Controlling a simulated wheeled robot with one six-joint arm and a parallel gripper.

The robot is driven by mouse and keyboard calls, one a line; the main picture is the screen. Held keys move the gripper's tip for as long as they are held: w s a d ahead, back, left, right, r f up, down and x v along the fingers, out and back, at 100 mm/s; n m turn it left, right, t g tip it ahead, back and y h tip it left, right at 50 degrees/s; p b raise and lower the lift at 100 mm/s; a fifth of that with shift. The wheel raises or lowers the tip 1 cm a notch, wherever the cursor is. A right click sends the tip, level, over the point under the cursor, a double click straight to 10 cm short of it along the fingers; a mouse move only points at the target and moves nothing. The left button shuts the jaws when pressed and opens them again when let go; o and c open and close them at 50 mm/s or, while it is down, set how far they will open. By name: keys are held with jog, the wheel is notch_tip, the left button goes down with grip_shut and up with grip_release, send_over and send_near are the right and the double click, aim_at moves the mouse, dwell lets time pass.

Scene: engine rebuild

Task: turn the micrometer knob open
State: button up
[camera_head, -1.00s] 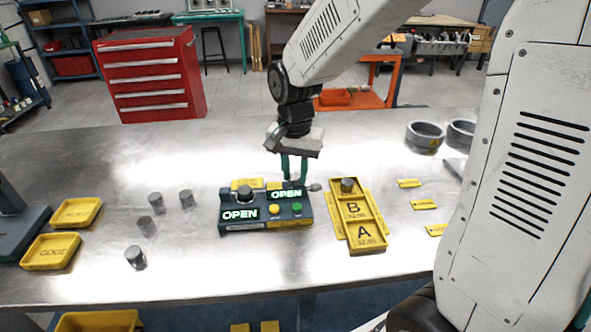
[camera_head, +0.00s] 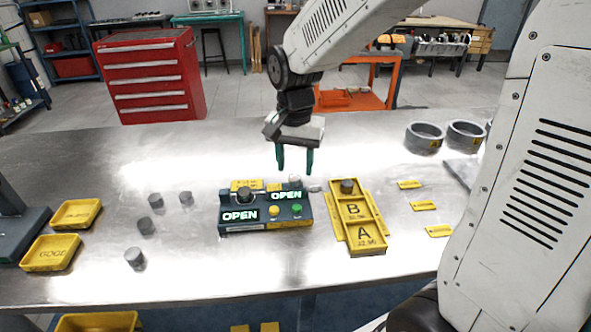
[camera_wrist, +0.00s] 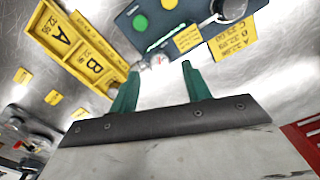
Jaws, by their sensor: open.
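The dark micrometer station (camera_head: 240,226) stands on the metal bench, with two lit displays that both read OPEN. A small silvery knob (camera_head: 314,188) sticks out at its right end; in the wrist view the knob (camera_wrist: 158,60) appears just beyond and between my fingertips. My gripper (camera_head: 295,172) points down with its two green fingers apart and nothing between them. It hangs above the station's right end, apparently clear of the knob. The fingers also show in the wrist view (camera_wrist: 161,70). A grey cylinder (camera_head: 244,193) sits on the station's left part.
A yellow tray (camera_head: 365,248) marked A and B lies to the right, with a grey cylinder in its far end. Several loose cylinders (camera_head: 135,257) stand to the left, near two yellow bins (camera_head: 50,252). Metal rings (camera_head: 424,136) stand at the back right. The front of the bench is clear.

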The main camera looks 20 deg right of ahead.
aim_at(296, 177)
notch_tip(296, 177, up, 5)
jog(key=shift+r, duration=0.1)
dwell(0.6)
jog(key=shift+s+n, duration=0.1)
jog(key=shift+n, duration=0.3)
jog(key=s+d+r+n, duration=0.1)
jog(key=s+n, duration=0.1)
jog(key=s, duration=0.5)
jog(key=s+d+n+t, duration=0.1)
jog(key=s+n, duration=0.1)
jog(key=s, duration=0.5)
jog(key=s+d+r+n, duration=0.1)
jog(key=s+n, duration=0.2)
jog(key=s, duration=0.5)
jog(key=shift+r, duration=0.35)
